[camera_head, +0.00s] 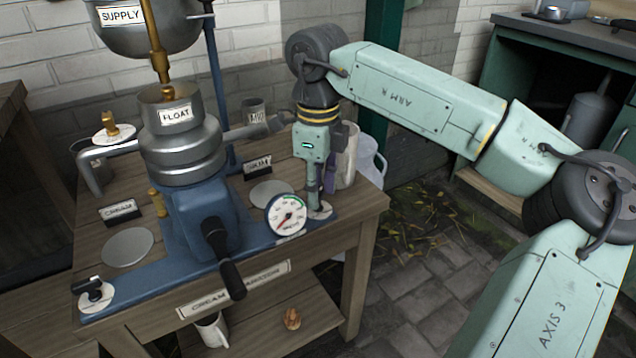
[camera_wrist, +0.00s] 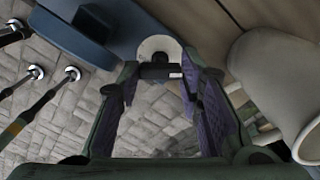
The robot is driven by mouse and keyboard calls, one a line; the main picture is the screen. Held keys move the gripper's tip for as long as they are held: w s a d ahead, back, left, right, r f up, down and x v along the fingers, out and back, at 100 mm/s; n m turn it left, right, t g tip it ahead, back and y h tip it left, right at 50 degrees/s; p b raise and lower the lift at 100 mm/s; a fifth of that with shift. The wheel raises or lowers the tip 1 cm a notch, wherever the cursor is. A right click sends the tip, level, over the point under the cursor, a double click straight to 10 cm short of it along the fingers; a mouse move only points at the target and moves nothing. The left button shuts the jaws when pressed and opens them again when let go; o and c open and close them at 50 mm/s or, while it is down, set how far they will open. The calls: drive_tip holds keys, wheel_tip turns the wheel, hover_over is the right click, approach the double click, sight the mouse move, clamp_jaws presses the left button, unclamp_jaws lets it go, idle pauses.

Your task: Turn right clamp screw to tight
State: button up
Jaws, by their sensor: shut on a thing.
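The right clamp screw (camera_wrist: 160,71) has a black T-shaped handle over a round pale plate. In the wrist view it sits between the fingertips of my gripper (camera_wrist: 161,66), which is shut on the handle. In the head view my gripper (camera_head: 314,192) points down at the right end of the blue base of the cream separator (camera_head: 197,205). There the fingers hide most of the screw, and only part of its pale plate (camera_head: 322,211) shows. The plate's markings are too small to read.
A dial gauge (camera_head: 286,215) stands just left of my gripper. A similar left clamp screw (camera_head: 92,289) is at the bench's front left. A pale can (camera_head: 346,158) stands close behind my gripper. A black-handled crank (camera_head: 225,260) juts from the separator's front.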

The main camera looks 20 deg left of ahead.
drive_tip(key=m, duration=0.3)
drive_tip(key=shift+m, duration=2.2)
drive_tip(key=o, duration=1.2)
drive_tip(key=shift+c, duration=0.2)
drive_tip(key=shift+r, duration=4)
